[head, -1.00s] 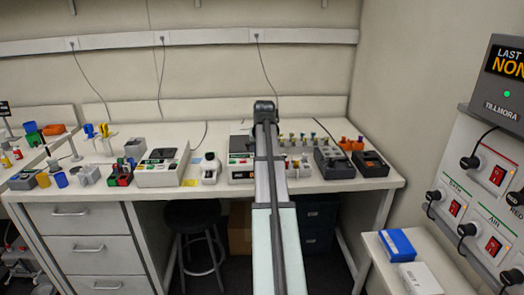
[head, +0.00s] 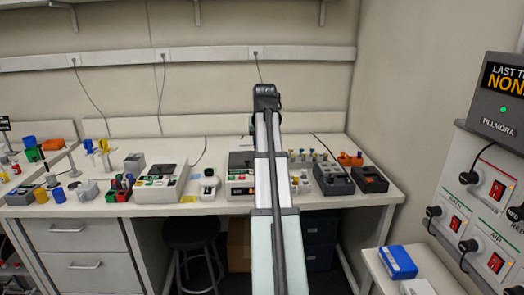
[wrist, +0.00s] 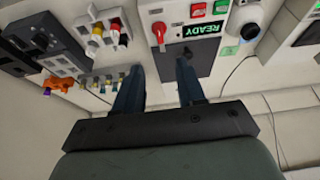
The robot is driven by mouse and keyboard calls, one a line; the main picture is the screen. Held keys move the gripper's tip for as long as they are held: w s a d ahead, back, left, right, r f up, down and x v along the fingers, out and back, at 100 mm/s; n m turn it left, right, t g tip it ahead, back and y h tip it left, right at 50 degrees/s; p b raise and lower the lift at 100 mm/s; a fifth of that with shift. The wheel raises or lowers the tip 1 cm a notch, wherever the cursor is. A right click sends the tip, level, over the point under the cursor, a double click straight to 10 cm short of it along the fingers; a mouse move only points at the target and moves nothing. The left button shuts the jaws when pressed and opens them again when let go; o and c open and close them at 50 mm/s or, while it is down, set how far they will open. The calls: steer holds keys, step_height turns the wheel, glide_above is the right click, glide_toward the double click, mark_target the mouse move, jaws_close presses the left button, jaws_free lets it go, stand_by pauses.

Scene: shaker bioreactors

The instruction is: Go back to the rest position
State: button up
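My arm reaches out from the bottom of the head view over the bench, and its dark end (head: 266,98) hides my fingers there. In the wrist view my gripper (wrist: 157,75) has its two dark fingers spread apart with nothing between them. Beyond the fingers is a white device with a green READY display (wrist: 202,29), a red switch and a dark panel. The fingers look apart from the device.
The bench (head: 220,203) carries several instruments, a rack of small vials and black boxes (head: 370,179) at right. A switch panel (head: 470,210) stands on the right, above a side table with a blue box (head: 398,262). A black stool (head: 192,232) is under the bench.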

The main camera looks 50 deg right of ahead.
steer(key=shift+s+a+r, duration=0.1)
steer(key=shift+r, duration=0.35)
stand_by(0.3)
